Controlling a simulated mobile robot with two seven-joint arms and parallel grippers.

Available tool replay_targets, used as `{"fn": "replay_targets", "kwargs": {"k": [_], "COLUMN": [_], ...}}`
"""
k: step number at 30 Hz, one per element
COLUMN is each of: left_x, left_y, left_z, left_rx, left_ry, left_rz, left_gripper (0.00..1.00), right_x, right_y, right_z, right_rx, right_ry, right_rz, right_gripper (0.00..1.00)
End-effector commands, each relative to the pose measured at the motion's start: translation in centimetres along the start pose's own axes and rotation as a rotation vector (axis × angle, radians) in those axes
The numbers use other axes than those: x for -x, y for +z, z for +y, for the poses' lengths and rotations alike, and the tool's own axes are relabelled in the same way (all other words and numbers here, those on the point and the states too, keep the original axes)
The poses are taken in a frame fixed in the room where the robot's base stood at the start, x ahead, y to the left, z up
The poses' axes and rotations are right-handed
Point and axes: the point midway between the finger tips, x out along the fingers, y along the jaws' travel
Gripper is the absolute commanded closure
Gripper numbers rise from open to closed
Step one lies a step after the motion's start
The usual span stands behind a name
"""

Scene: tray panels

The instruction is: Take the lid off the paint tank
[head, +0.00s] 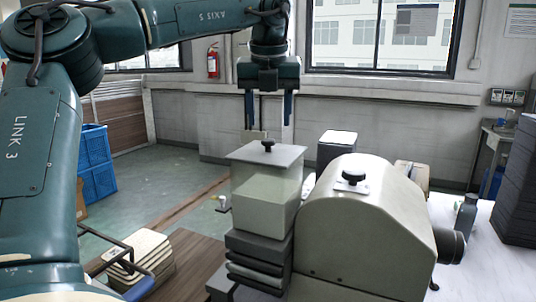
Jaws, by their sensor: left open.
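A pale grey-green box-shaped tank (262,206) stands on a stack of dark slabs in the middle of the head view; I take it to be the paint tank. A flat grey lid (240,152) with a black knob (267,145) lies over its top and overhangs its edges. My left gripper (268,121) points down above the lid, fingers apart and empty. Its fingertips appear clear of the knob; how far behind or in front they are is hard to tell. My right gripper is out of view.
A large domed beige housing (375,225) with its own black knob (352,176) stands close on the right of the tank. A dark white-topped box (337,150) is behind. Cream panels (140,250) are stacked at front left. Blue crates (97,165) stand at far left.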

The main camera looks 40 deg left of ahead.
Motion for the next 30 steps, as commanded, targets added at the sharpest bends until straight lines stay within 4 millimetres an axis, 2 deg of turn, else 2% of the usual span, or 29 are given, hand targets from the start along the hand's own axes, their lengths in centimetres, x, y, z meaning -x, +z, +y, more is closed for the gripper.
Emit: {"fn": "replay_targets", "kwargs": {"k": [5, 12, 21, 30], "left_x": [-1.4, -4.8, -5.5, -5.4], "left_y": [-0.1, -0.1, -0.1, -0.1], "left_z": [0.1, 0.3, 0.2, 0.3], "left_rx": [-0.002, 0.0, 0.0, 0.0], "left_ry": [-0.002, -0.002, -0.002, -0.001], "left_rz": [0.003, 0.003, -0.001, -0.001], "left_gripper": [0.48, 0.48, 0.48, 0.72], "right_x": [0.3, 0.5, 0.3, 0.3], "right_y": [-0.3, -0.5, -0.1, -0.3], "right_z": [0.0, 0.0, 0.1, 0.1], "right_rx": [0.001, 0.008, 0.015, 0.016], "right_ry": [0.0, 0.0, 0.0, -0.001], "right_rz": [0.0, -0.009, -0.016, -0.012], "right_gripper": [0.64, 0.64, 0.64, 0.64]}}
